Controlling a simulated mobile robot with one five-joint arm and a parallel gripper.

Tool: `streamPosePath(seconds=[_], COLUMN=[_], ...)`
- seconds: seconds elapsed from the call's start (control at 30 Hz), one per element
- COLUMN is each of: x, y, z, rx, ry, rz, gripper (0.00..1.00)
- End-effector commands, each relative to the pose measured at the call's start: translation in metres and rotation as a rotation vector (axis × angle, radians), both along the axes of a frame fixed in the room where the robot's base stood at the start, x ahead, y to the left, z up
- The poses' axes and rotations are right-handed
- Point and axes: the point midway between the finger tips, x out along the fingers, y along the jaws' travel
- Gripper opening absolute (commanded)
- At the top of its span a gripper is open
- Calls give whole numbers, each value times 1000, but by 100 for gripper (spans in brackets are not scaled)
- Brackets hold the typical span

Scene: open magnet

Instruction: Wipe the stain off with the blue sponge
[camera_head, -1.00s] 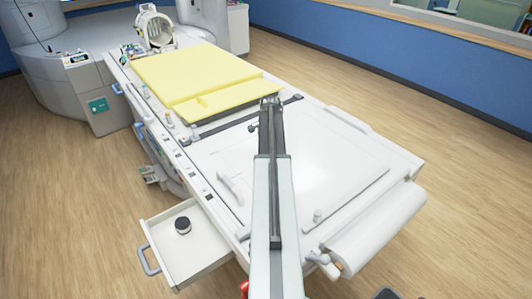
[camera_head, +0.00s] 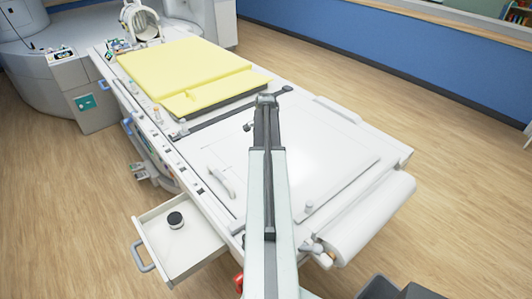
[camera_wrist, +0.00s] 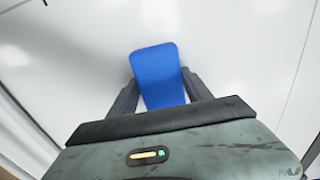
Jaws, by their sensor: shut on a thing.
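The blue sponge (camera_wrist: 158,72) is held between the two fingers of my gripper (camera_wrist: 160,92) in the wrist view. The gripper is shut on it, and the sponge's far end sticks out beyond the fingertips. A white surface lies under or behind the sponge; I cannot tell whether they touch. In the head view my arm reaches over the white table (camera_head: 340,165), and the arm hides the gripper and sponge. I make out no stain in either view.
Yellow pads (camera_head: 185,65) cover the table's far half. An open drawer (camera_head: 195,250) at the lower left holds a small dark-topped jar (camera_head: 175,219). A white roll (camera_head: 370,218) hangs at the near right end. Wooden floor is clear to the right.

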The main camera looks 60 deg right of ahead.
Motion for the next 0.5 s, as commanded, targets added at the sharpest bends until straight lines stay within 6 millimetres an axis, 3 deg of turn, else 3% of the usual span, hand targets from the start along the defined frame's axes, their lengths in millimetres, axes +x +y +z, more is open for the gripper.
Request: streamPosePath(seconds=[0.2,0.5], x=[6,16], y=[20,16], z=[-3,-2], rx=[2,2], ry=[-1,-2], rz=[1,2], gripper=[20,20])
